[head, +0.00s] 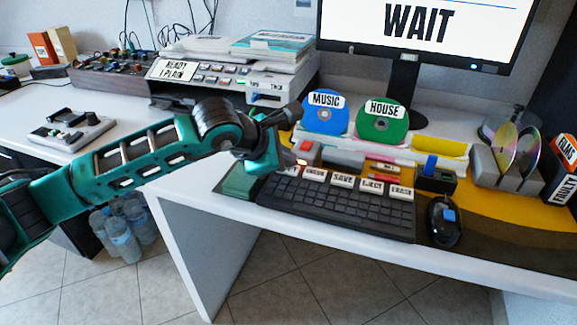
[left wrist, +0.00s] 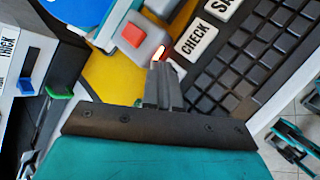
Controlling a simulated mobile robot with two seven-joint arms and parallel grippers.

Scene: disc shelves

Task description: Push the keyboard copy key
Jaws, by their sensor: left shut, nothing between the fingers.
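The black keyboard (head: 335,205) lies at the front of the white desk, with a row of large white labelled keys along its back edge. The CHECK key (head: 315,173) is readable, followed by SAVE, EJECT and ERASE to its right. A partly covered white key (head: 292,170) sits left of CHECK; its label is mostly hidden by my gripper. My left gripper (head: 283,160) is shut and empty at the keyboard's back left corner. In the left wrist view its fingers (left wrist: 163,85) are beside the CHECK key (left wrist: 196,40); contact cannot be told. My right gripper is not in view.
A grey box with a red button (left wrist: 132,35) stands just behind the fingers, with a small glowing spot near it. MUSIC (head: 326,115) and HOUSE (head: 382,120) discs stand behind the keyboard. A black mouse (head: 443,222) is to its right. The monitor (head: 420,25) reads WAIT.

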